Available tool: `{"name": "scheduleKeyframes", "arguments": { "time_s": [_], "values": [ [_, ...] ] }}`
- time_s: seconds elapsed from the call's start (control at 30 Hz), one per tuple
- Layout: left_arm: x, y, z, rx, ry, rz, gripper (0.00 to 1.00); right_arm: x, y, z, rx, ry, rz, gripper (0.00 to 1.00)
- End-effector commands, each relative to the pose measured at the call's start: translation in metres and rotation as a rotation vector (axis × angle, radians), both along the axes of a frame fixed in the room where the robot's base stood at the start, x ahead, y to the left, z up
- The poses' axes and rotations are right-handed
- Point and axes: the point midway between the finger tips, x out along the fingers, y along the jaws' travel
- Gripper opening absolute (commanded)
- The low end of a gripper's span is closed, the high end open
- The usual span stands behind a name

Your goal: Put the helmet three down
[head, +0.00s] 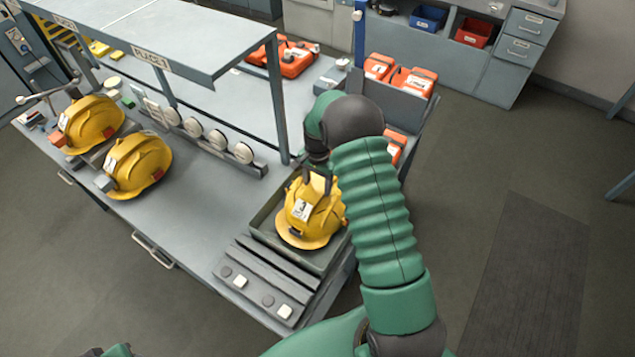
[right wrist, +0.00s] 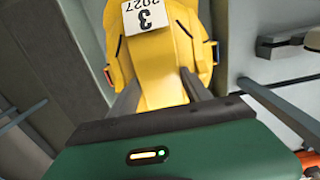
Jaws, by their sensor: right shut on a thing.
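The yellow helmet three (head: 308,222) is at the grey-green tray (head: 262,222) near the right end of the bench. The tray's rim shows around it, but I cannot tell whether the helmet rests on the tray floor. My right gripper (head: 318,182) points down and is shut on the helmet's top. In the right wrist view the gripper (right wrist: 161,98) has one finger on each side of the yellow helmet (right wrist: 165,60), whose white label reads 3 and 2027. My right arm hides part of the tray's right side. My left gripper's fingers are not visible.
Two yellow helmets (head: 138,165) (head: 92,124) stand at the bench's left. A row of round white discs (head: 217,140) runs below the raised shelf (head: 165,35). Orange cases (head: 412,82) stand behind my arm. A ribbed block (head: 268,276) lies before the tray.

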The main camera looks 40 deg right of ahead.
Motion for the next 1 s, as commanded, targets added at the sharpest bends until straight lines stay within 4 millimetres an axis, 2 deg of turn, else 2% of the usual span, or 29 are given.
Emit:
{"name": "scheduleKeyframes", "arguments": {
  "time_s": [0.33,0.37,0.5,1.0],
  "values": [
    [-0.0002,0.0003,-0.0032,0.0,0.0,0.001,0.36,-0.0011,0.0024,-0.0082,-0.002,0.002,0.001,0.0],
    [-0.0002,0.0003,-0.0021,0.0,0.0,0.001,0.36,-0.0013,0.0019,-0.0075,-0.001,0.002,0.0,0.6],
    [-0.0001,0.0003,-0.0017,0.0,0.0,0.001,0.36,-0.0015,0.0005,-0.0075,0.0,0.002,0.0,0.78],
    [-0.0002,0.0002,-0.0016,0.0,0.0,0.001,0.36,-0.0015,0.0012,-0.0066,-0.001,0.002,0.001,0.78]
  ]
}}
